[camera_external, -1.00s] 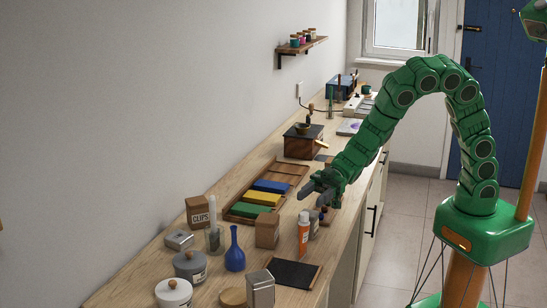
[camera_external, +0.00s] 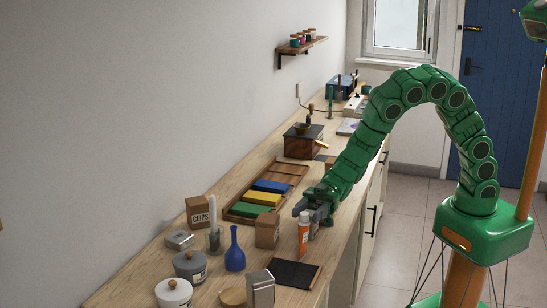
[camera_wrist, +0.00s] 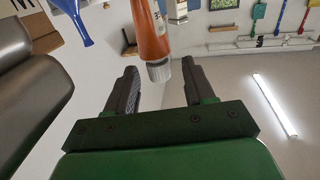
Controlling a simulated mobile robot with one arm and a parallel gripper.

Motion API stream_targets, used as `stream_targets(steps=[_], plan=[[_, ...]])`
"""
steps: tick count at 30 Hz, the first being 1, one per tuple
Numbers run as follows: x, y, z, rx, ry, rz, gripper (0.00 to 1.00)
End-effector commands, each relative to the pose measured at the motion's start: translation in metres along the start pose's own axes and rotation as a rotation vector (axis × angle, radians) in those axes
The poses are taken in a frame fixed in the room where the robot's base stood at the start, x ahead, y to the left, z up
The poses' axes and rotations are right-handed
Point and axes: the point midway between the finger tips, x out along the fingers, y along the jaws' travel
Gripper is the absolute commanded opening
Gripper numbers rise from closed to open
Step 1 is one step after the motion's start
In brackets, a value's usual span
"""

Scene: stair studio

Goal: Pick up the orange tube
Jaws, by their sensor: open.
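The orange tube (camera_external: 304,242) with a pale label stands upright near the front edge of the wooden counter. My gripper (camera_external: 302,210) is open, at the height of the tube's top and very close to it. In the wrist view, the tube (camera_wrist: 151,30) appears with its ribbed grey cap toward my gripper (camera_wrist: 160,72). The cap shows in the gap between the two dark fingers, with space on both sides. Whether the fingers are level with the cap in depth is hard to tell. The tube's top is partly hidden by my gripper in the external view.
A cardboard box (camera_external: 267,231) stands just left of the tube, and a blue vase (camera_external: 235,250) farther left. A dark mat (camera_external: 293,274) and a metal tin (camera_external: 261,290) lie nearer the camera. A wooden tray (camera_external: 238,211) with coloured blocks is behind.

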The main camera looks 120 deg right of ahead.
Motion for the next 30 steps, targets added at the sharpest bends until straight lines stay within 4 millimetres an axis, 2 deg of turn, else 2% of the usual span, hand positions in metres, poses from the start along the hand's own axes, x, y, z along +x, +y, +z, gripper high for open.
stream_targets(steps=[3, 6, 13, 23, 30], plan=[[0.016, 0.000, 0.002, 0.001, -0.002, -0.001, 0.53], [0.023, 0.000, 0.002, 0.003, -0.002, 0.001, 0.53], [0.023, 0.001, 0.002, 0.002, -0.002, 0.001, 0.52], [0.023, 0.001, 0.001, 0.002, -0.002, 0.001, 0.01], [0.023, 0.001, 0.001, 0.002, -0.002, 0.001, 0.00]])
